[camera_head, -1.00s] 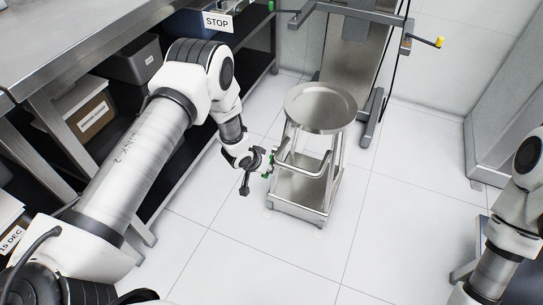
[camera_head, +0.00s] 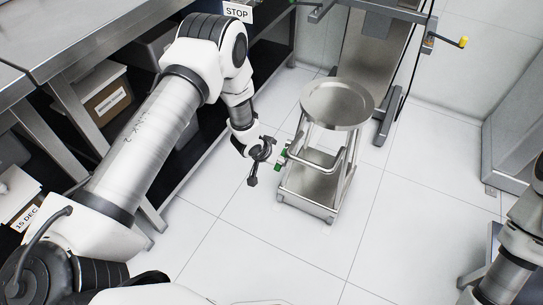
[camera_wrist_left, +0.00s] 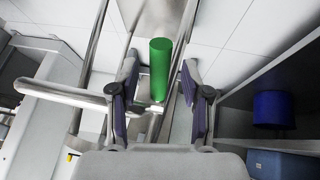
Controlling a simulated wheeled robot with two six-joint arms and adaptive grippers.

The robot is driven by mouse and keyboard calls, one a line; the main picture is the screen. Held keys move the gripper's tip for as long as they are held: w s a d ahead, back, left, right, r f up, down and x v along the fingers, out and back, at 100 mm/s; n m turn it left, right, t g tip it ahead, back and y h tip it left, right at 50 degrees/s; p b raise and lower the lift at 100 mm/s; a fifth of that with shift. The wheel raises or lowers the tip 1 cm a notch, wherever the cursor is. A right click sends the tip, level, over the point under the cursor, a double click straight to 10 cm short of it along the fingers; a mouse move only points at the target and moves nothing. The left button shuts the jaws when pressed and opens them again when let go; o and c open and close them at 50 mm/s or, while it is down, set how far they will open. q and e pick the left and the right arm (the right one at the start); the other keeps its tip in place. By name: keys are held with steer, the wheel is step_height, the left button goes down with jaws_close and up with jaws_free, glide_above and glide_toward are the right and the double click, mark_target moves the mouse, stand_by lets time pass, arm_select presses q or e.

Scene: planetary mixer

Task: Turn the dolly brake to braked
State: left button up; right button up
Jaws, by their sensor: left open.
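The steel dolly (camera_head: 312,215) stands on the floor in the middle of the head view, with a round pan-like top (camera_head: 337,103). A green brake handle (camera_head: 280,165) is on its left side. My left gripper (camera_head: 263,163) is just left of the handle, apart from it in the head view. In the left wrist view the green handle (camera_wrist_left: 160,72) is an upright cylinder framed by the open fingers of my left gripper (camera_wrist_left: 160,95), with gaps on both sides. My right arm shows at the right edge, but its gripper is out of view.
A steel bench (camera_head: 100,32) with shelves and boxes runs along the left. Behind the dolly is a steel stand (camera_head: 378,60) with a yellow-ended crank (camera_head: 462,42). A grey cabinet (camera_head: 515,120) is at the right. The front floor is clear.

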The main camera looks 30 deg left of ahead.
arm_select(q)
steer(key=v, duration=0.9)
steer(key=shift+s+r, duration=0.2)
steer(key=shift+r, duration=0.05)
steer(key=s+d+f+g, duration=0.1)
steer(key=s+f+g, duration=0.1)
steer(key=s+f, duration=0.45)
steer(key=s+d+f+g, duration=0.2)
steer(key=s+f, duration=0.1)
steer(key=s, duration=0.7)
steer(key=s+n+g+y, duration=0.1)
steer(key=s+g+y, duration=0.1)
steer(key=s, duration=1.1)
step_height(320, 180, up, 19)
steer(key=a+p, duration=0.2)
steer(key=p, duration=1.6)
steer(key=shift+y+p, duration=0.3)
